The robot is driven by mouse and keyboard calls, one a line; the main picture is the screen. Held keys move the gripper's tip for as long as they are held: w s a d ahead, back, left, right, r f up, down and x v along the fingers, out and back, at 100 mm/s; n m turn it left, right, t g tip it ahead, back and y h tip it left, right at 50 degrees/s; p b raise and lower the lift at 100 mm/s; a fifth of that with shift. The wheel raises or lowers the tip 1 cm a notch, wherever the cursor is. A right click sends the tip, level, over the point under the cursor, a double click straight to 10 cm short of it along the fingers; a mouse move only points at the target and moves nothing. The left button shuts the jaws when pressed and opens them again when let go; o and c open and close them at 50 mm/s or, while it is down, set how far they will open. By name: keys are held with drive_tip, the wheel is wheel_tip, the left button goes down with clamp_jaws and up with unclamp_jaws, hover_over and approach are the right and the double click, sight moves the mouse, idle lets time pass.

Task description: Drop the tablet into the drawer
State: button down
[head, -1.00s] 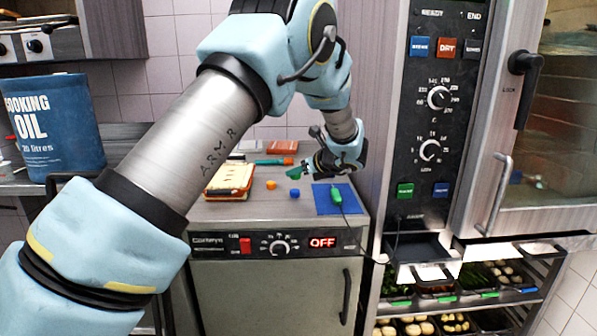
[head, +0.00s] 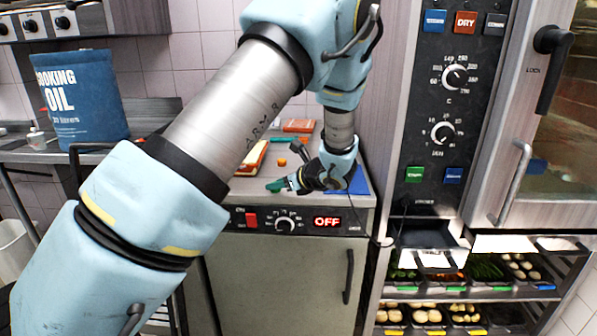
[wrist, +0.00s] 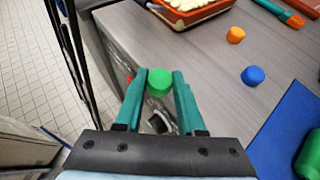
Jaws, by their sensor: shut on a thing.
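My gripper (head: 276,186) is over the front part of the steel counter. In the wrist view its green fingers (wrist: 159,88) are shut on a round green tablet (wrist: 159,82), held between the fingertips near the counter's front edge. In the head view the held tablet cannot be told apart from the green fingers. A small dark drawer (head: 428,236) stands pulled out under the oven's control panel, to the right of and lower than my gripper. It is not in the wrist view.
An orange tablet (wrist: 235,34) and a blue tablet (wrist: 253,76) lie on the counter (wrist: 190,50). A blue mat (wrist: 285,130) with a green-handled item (wrist: 311,155) is at right. A red-rimmed tray (wrist: 190,14) stands behind. The tall oven (head: 400,120) borders the counter's right side.

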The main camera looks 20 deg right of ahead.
drive_tip(key=s+a+f+n+g+y, duration=0.1)
drive_tip(key=a+f, duration=0.3)
drive_tip(key=a, duration=0.7)
drive_tip(key=s+a+f+n+g+y, duration=0.1)
drive_tip(key=a+f, duration=0.4)
drive_tip(key=a, duration=0.6)
drive_tip(key=s+a+f+n+g+y, duration=0.2)
drive_tip(key=a+f+n+y, duration=0.1)
drive_tip(key=a, duration=0.8)
wheel_tip(320, 180, down, 2)
drive_tip(key=shift+f+n, duration=0.1)
drive_tip(key=shift+n, duration=0.4)
